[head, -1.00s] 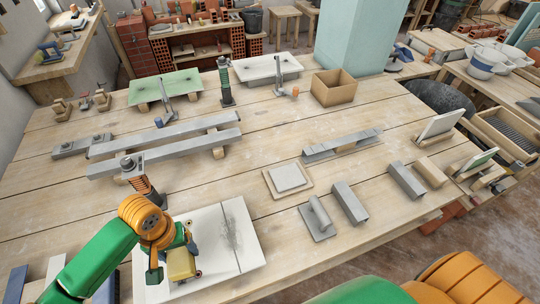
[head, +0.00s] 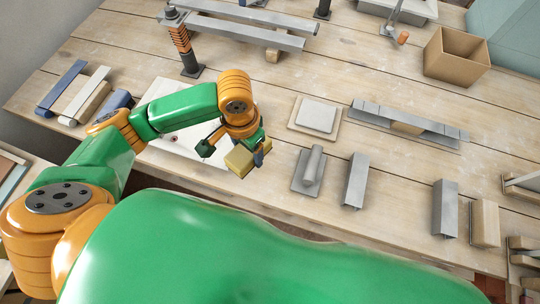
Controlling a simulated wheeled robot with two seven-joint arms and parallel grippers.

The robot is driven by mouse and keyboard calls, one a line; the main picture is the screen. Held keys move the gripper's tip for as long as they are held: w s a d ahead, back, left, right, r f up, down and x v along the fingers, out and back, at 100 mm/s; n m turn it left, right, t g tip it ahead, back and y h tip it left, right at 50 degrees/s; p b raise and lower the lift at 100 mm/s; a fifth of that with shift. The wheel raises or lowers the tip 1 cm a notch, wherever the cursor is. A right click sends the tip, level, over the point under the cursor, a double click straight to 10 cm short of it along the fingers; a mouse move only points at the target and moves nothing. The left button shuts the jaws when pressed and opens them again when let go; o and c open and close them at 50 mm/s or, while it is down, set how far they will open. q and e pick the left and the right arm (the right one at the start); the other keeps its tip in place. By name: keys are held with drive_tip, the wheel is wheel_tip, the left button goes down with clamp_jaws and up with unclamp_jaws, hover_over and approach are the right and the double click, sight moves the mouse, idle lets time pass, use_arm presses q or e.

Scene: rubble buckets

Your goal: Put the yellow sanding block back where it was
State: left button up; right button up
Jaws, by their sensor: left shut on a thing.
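The yellow sanding block (head: 239,161) is held in my left gripper (head: 243,156), in the middle of the head view. The gripper is shut on it, and the block hangs tilted in front of the right end of the white board (head: 165,95). It looks raised above the table, near the front edge. My left arm covers much of the white board. My right gripper is not in view.
To the right of the block are a grey trowel (head: 309,172), a grey channel piece (head: 355,180) and a pale square on a wooden board (head: 316,116). A cardboard box (head: 456,57) stands at the back right. Bare planks (head: 400,175) lie between the right-hand pieces.

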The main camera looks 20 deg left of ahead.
sight(267, 138)
use_arm(q)
drive_tip(key=w+d+f, duration=0.2)
drive_tip(key=f, duration=0.1)
drive_tip(key=w+d+f, duration=0.1)
drive_tip(key=f, duration=0.1)
drive_tip(key=shift+w+d+b, duration=0.3)
drive_tip(key=shift+b, duration=0.1)
drive_tip(key=f, duration=0.4)
drive_tip(key=shift+w+a, duration=0.1)
drive_tip(key=shift+w, duration=0.15)
drive_tip(key=shift+r, duration=0.1)
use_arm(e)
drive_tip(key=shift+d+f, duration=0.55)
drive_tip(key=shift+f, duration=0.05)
use_arm(q)
drive_tip(key=o, duration=1.5)
wheel_tip(267, 138, up, 12)
drive_tip(key=shift+s+r+p, duration=0.1)
drive_tip(key=shift+p, duration=0.2)
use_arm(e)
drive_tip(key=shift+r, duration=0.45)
